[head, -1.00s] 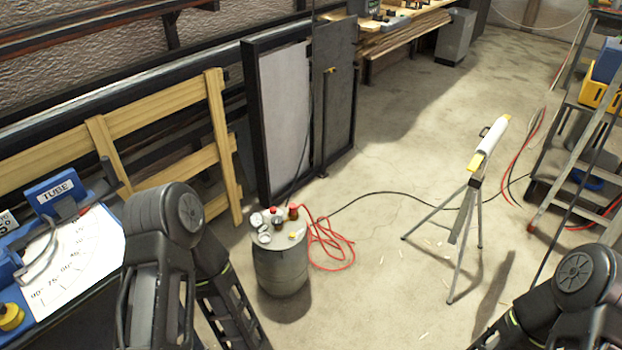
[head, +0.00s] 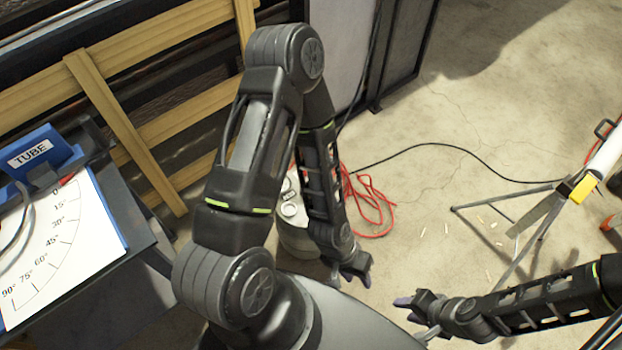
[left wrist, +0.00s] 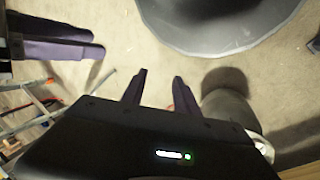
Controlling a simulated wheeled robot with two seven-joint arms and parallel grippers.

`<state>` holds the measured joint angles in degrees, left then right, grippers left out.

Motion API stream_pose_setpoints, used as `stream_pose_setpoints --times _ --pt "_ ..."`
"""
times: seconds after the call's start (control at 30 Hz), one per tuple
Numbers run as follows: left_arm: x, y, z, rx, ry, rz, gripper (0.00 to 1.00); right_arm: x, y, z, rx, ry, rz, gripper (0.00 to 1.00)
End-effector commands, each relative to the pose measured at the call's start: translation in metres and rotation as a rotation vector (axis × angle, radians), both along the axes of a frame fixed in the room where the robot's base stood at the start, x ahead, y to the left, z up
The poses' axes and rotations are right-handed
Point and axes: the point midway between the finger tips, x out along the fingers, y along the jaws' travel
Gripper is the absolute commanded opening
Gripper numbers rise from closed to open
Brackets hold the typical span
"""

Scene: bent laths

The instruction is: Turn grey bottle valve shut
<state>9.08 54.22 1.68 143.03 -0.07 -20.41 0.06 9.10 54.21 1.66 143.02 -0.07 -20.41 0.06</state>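A grey upright cylinder (head: 293,240) stands on the floor, mostly behind my left arm in the head view. Round gauge-like fittings (head: 289,210) show on its top; I cannot make out a valve or tell which part is the grey bottle. In the left wrist view the cylinder (left wrist: 228,108) is at lower right, partly hidden by the gripper body. My left gripper (head: 352,280) is open and empty, in front of and to the right of the cylinder, apart from it; its two fingers also show in the left wrist view (left wrist: 160,80). My right gripper (head: 414,318) is open and empty, further right.
Red hose (head: 372,205) lies on the floor beside the cylinder, and a black cable (head: 450,146) runs right to a tripod stand (head: 530,225). A bench with an angle chart (head: 60,245) is at left, a wooden frame (head: 110,110) behind.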

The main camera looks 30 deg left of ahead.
Motion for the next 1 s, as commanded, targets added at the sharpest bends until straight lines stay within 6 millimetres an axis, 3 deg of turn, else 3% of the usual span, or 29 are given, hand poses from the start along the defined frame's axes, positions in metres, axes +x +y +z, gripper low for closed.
stream_pose_setpoints --times 0.07,0.23,0.37,0.47,0.53,0.7,0.83,1.0 --pt "0.000 0.000 0.000 0.000 0.000 0.000 0.37 0.000 0.000 0.000 0.000 0.000 0.000 0.36" --pt "0.013 0.008 -0.014 0.009 0.011 0.040 0.51 0.000 0.000 -0.012 0.000 -0.001 0.000 0.36" --pt "0.051 0.037 -0.047 0.038 0.049 0.174 0.62 0.001 0.000 -0.043 0.000 -0.001 0.001 0.36" --pt "0.094 0.078 -0.076 0.078 0.102 0.350 0.69 0.001 0.000 -0.078 0.000 -0.001 0.001 0.36" --pt "0.128 0.117 -0.091 0.113 0.140 0.504 0.69 0.001 0.000 -0.104 -0.001 -0.002 0.001 0.36" --pt "0.190 0.219 -0.094 0.204 0.221 0.899 0.69 0.001 -0.001 -0.160 -0.001 -0.002 0.001 0.36" --pt "0.208 0.275 -0.076 0.254 0.257 1.131 0.69 0.001 -0.001 -0.183 -0.002 -0.004 0.002 0.36" --pt "0.211 0.300 -0.060 0.278 0.278 1.246 0.69 0.001 -0.001 -0.187 -0.002 -0.004 0.002 0.36"
